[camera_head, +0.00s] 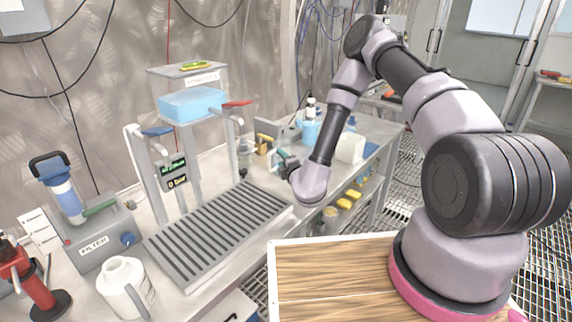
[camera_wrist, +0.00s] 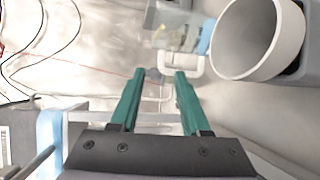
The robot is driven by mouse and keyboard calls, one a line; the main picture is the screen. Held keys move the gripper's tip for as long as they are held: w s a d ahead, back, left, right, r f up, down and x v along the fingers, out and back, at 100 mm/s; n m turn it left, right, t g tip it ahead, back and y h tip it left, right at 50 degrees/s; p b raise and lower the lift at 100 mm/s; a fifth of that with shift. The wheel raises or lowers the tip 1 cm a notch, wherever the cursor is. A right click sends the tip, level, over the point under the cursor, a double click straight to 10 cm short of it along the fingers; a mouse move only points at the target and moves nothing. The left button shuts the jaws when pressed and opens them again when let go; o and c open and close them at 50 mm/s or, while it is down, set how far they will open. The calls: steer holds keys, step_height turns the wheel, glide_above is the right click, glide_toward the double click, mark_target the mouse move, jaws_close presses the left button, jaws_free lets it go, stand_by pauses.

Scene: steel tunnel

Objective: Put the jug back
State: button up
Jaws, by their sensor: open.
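A white jug (camera_head: 118,282) with a round mouth and a side handle stands upright on the front left of the steel bench, apart from my gripper. My gripper (camera_head: 281,157) is over the far part of the bench, beyond the slatted drain tray. Its green fingers are apart with nothing between them in the wrist view (camera_wrist: 159,76). A white handle-like loop (camera_wrist: 183,66) shows near the right fingertip; I cannot tell whether they touch or what it belongs to. A white open-topped round vessel (camera_wrist: 240,66) is at the upper right; I cannot tell whether it is a jug.
The slatted drain tray (camera_head: 215,232) lies below a tap stand with a blue-filled tank (camera_head: 192,103). A filter unit (camera_head: 95,240) and a red tool (camera_head: 30,280) are at left. Bottles (camera_head: 311,128) and a white box (camera_head: 350,148) stand at the bench's far end.

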steer(key=f+v, duration=0.1)
steer(key=v, duration=0.4)
steer(key=s+a+r+n+g+y, duration=0.1)
steer(key=a+r+n+g+y, duration=0.15)
steer(key=r+n+y, duration=0.5)
steer(key=s+a+r+n+g+y, duration=0.15)
steer(key=a+r+n, duration=0.25)
steer(key=r, duration=0.6)
steer(key=s+a+r+n+g+y, duration=0.1)
steer(key=a+r+n+g+y, duration=0.15)
steer(key=r+n+y, duration=0.4)
steer(key=s+r+n+g+h, duration=0.1)
steer(key=s+r+n+g, duration=0.7)
steer(key=s+n, duration=0.15)
steer(key=s+d+r+n+g+h, duration=0.2)
steer(key=s+d+n+g+h, duration=0.1)
steer(key=s+d+n+h, duration=0.65)
steer(key=d+r+n+t+h, duration=0.3)
steer(key=d+n+t, duration=0.1)
steer(key=d, duration=0.4)
steer(key=d+r+n+t+h, duration=0.3)
steer(key=d+n+t+h, duration=0.1)
steer(key=d, duration=0.5)
steer(key=shift+s+d+r+n+t, duration=0.2)
steer(key=shift+s+n+t, duration=0.1)
steer(key=shift+t, duration=0.35)
